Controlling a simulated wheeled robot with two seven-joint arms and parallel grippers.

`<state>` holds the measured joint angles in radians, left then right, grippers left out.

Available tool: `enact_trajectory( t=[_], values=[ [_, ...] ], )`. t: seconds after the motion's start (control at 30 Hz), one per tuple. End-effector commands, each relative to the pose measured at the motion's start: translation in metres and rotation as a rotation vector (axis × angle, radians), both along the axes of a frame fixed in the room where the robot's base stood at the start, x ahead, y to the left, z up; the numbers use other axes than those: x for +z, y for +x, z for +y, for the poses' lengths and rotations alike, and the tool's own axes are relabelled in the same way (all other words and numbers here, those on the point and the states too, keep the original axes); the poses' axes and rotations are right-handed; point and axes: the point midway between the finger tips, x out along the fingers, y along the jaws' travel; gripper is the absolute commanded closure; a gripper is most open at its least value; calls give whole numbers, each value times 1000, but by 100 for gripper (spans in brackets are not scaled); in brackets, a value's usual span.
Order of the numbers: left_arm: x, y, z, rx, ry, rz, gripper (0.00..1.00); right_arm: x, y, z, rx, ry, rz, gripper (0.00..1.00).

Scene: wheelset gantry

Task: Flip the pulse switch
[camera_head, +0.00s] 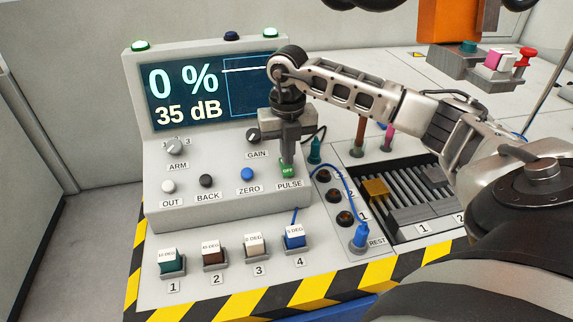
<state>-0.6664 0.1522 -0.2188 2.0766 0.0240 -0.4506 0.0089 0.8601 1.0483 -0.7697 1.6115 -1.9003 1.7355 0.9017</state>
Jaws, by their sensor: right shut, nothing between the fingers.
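The pulse switch (288,170) is a green button marked OFF, above the PULSE label on the sloped front of the control panel (220,213). My right gripper (288,158) points down at it, shut and empty, with its fingertips at or just above the switch. I cannot tell whether they touch. The gripper covers part of the panel around the switch. The display (185,97) reads 0 % and 35 dB. My left gripper is not in view.
Several labelled blocks, including the teal one (171,262), stand in front. A blue cable (346,200) runs right of the panel to the REST plug (360,236).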

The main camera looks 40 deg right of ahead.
Motion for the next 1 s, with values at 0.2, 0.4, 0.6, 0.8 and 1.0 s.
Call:
enact_trajectory(
  t=[0.2, 0.4, 0.6, 0.8, 1.0],
  values=[
    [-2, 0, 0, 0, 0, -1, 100, -4, 0, 0, 0, 0, 0, 100],
    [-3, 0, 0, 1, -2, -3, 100, -7, 0, 0, 0, 0, 0, 100],
    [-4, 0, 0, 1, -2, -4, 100, -10, 0, 0, 0, 0, 0, 100],
    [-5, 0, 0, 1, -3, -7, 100, -13, 0, 0, 0, 0, 0, 100],
    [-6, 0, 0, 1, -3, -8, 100, -17, 0, 0, 0, 0, 1, 100]
  ],
)
